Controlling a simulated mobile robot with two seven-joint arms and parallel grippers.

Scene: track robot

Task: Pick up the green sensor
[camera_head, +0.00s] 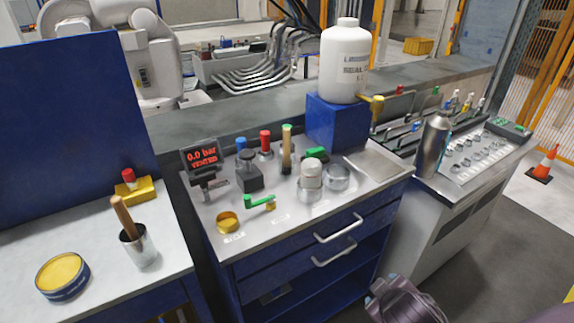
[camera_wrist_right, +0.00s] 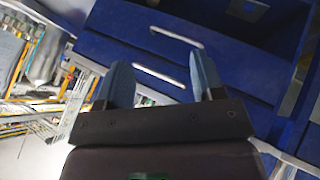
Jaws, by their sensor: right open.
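A small green part with an angled body (camera_head: 260,202) lies on the grey top of the blue drawer cabinet, near its front, right of a yellow ring. A second green item (camera_head: 315,153) sits farther back, partly hidden behind a pale-capped jar. I cannot tell for sure which is the green sensor. My right gripper (camera_wrist_right: 163,77) is open and empty in the right wrist view, its two blue fingers apart in front of the cabinet drawers. Its arm shows at the bottom of the head view, low beside the cabinet. My left gripper is not in view.
A red display (camera_head: 202,157), a black block (camera_head: 249,177), a jar (camera_head: 311,177) and a metal ring (camera_head: 338,177) crowd the cabinet top. Drawer handles (camera_head: 339,228) stick out in front. A large white bottle (camera_head: 345,62) stands on a blue box (camera_head: 336,122) behind.

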